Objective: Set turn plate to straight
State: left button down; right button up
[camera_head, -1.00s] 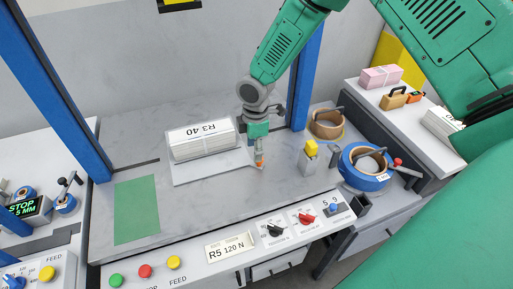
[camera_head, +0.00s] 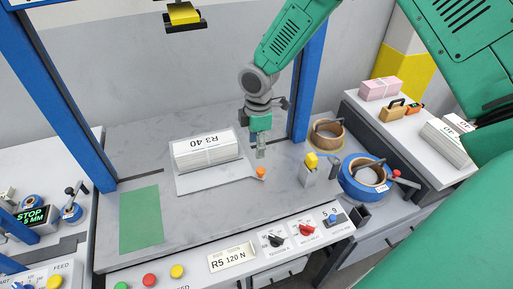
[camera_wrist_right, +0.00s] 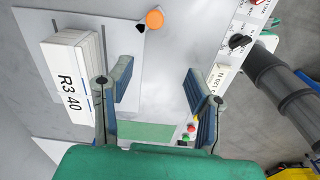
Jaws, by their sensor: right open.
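The turn plate (camera_head: 190,187) is a flat light plate on the grey table, with an orange knob (camera_head: 261,173) at its right front corner. My left gripper is in no view.
A green mat (camera_head: 141,220) lies at the table's left. A yellow-topped block (camera_head: 311,160) and a blue tape roll (camera_head: 365,178) stand to the right. The front panel holds a black dial (camera_head: 275,240) and a red dial (camera_head: 306,229). Blue posts flank the table.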

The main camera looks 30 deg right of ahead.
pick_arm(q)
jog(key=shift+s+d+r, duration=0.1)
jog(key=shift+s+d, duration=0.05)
pick_arm(e)
notch_tip(320, 180, up, 15)
jog(key=shift+f, duration=0.2)
dwell(0.9)
jog(key=shift+d, duration=0.15)
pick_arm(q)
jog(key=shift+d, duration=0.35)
pick_arm(e)
jog(key=shift+d+f, duration=0.1)
jog(key=shift+d, duration=0.3)
